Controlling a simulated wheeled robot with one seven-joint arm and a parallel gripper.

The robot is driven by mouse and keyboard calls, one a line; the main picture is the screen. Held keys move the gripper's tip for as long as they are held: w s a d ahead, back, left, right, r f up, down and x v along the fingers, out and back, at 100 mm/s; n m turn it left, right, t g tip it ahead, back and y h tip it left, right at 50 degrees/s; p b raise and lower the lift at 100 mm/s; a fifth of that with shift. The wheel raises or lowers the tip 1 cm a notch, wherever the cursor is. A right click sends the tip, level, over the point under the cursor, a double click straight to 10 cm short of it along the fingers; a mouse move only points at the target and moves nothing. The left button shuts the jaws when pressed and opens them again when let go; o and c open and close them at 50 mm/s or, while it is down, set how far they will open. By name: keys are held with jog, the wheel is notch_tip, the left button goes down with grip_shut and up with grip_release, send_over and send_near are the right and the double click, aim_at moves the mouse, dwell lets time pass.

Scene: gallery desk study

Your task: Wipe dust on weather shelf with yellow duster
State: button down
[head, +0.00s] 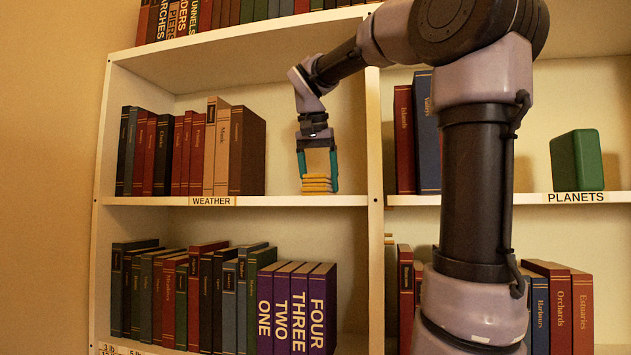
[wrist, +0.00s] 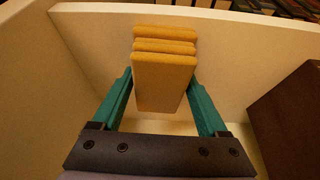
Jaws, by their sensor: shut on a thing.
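The weather shelf (head: 275,201) is the left bay board with a "WEATHER" label (head: 212,201) on its front edge. My gripper (head: 318,184) is at the right part of this shelf, pointing down. Its teal fingers are shut on the yellow duster (head: 317,180), a stack of ridged layers. In the head view the duster is at the shelf surface; whether it touches is hard to tell. The wrist view also shows the duster (wrist: 163,80) between the fingers of my gripper (wrist: 160,95). I cannot make out any dust on the shelf.
A row of books (head: 180,150) fills the left of the weather shelf, ending in a brown book (head: 247,152). The upright divider (head: 374,140) stands close to the right of my gripper. The right bay holds a green block (head: 577,160) above the "PLANETS" label (head: 576,197).

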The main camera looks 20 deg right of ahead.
jog(key=shift+a+f, duration=0.1)
jog(key=shift+w+a, duration=1.05)
jog(key=shift+a, duration=0.3)
jog(key=shift+w+a, duration=1)
jog(key=shift+a, duration=0.35)
jog(key=shift+w+a, duration=0.6)
jog(key=shift+a, duration=0.25)
jog(key=shift+w+a, duration=0.55)
jog(key=shift+a, duration=0.25)
jog(key=shift+w+a, duration=0.45)
jog(key=shift+a, duration=0.15)
jog(key=shift+w+a, duration=0.4)
jog(key=shift+a, duration=0.2)
jog(key=shift+w+d, duration=0.75)
jog(key=shift+w, duration=0.3)
jog(key=shift+s+d, duration=0.8)
jog(key=shift+d, duration=0.3)
jog(key=shift+s+d, duration=0.75)
jog(key=shift+d, duration=0.35)
jog(key=shift+s+d, duration=0.85)
jog(key=shift+d, duration=0.3)
jog(key=shift+s+d, duration=0.8)
jog(key=shift+d, duration=0.35)
jog(key=shift+s+d, duration=0.85)
jog(key=shift+d, duration=0.3)
